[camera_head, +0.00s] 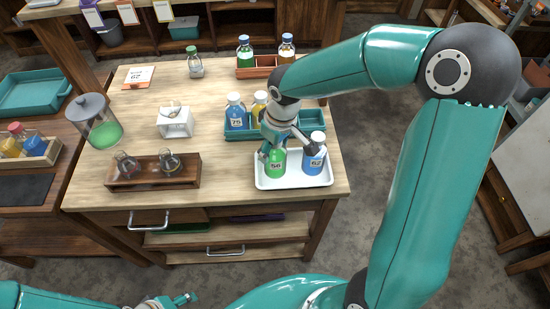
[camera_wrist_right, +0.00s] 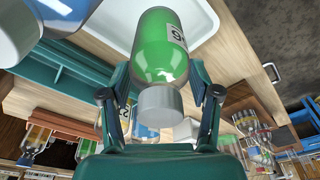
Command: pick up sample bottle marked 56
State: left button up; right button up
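The green sample bottle marked 56 (camera_head: 275,163) stands in the white tray (camera_head: 293,184) at the front right of the table. My right gripper (camera_head: 271,148) is over it from above. In the right wrist view the green bottle (camera_wrist_right: 163,47) lies between the two spread fingers (camera_wrist_right: 160,72), its grey cap (camera_wrist_right: 160,106) towards the palm. The fingers look open, with narrow gaps beside the bottle; contact is not clear. A blue bottle marked 62 (camera_head: 313,157) stands close on its right in the same tray. My left gripper (camera_head: 180,300) is low at the bottom edge, away from the table.
A teal rack (camera_head: 240,134) with a blue bottle marked 75 (camera_head: 236,112) and a yellow bottle (camera_head: 259,106) stands just behind the tray. A wooden rack with flasks (camera_head: 153,184) is at the front left. The table middle is mostly clear.

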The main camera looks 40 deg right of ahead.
jog(key=c, duration=0.7)
jog(key=shift+r, duration=0.15)
jog(key=shift+c, duration=0.2)
